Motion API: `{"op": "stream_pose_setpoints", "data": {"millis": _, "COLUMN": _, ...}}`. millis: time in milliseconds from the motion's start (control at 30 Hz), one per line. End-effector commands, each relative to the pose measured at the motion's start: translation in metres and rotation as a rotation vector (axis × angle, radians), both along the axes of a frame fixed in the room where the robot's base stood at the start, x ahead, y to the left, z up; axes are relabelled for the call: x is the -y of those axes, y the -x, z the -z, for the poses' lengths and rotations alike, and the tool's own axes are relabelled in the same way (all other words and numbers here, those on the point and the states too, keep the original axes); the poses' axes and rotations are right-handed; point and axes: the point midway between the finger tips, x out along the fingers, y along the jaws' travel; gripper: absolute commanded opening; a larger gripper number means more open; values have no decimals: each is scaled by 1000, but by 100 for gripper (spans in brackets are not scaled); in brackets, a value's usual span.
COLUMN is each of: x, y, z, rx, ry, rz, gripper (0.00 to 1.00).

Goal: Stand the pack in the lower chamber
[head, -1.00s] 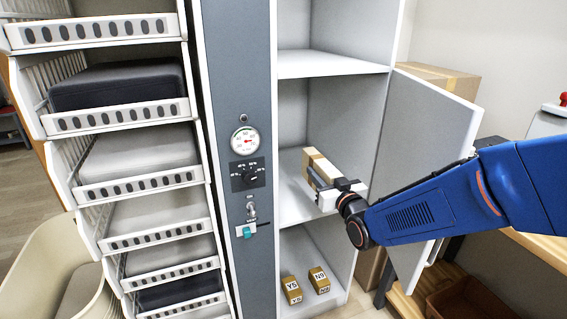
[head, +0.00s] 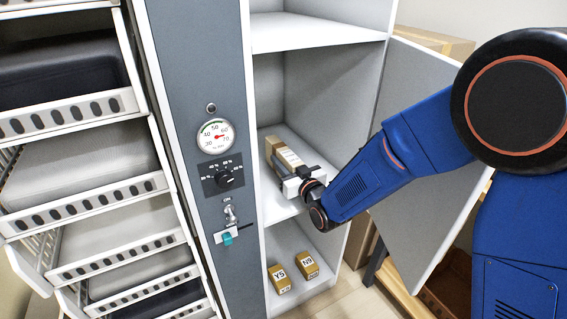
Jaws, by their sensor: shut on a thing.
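My gripper (head: 291,172) is shut on a tan pack (head: 283,152) with a pale face. It holds the pack inside the middle compartment of the open white cabinet, above the middle shelf (head: 274,211). The pack looks tilted in the picture. I cannot tell whether its bottom touches the shelf. The gripper covers its near end. Two small tan boxes, marked Y5 (head: 279,278) and N9 (head: 307,265), stand in the compartment below.
The open cabinet door (head: 428,150) stands to the right, behind my arm. A grey panel with a gauge (head: 215,136), knob and switch is left of the compartments. Wire baskets (head: 90,190) with grey contents are further left. The top shelf (head: 315,35) overhangs the pack.

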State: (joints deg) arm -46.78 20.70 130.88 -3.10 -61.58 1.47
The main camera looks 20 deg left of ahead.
Motion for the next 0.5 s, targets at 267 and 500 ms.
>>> {"op": "stream_pose_setpoints", "data": {"millis": 267, "x": 0, "y": 0, "z": 9, "rx": 1, "ry": -2, "rz": 0, "gripper": 0}}
{"op": "stream_pose_setpoints", "data": {"millis": 500, "x": 0, "y": 0, "z": 12, "rx": 1, "ry": -1, "rz": 0, "gripper": 38}}
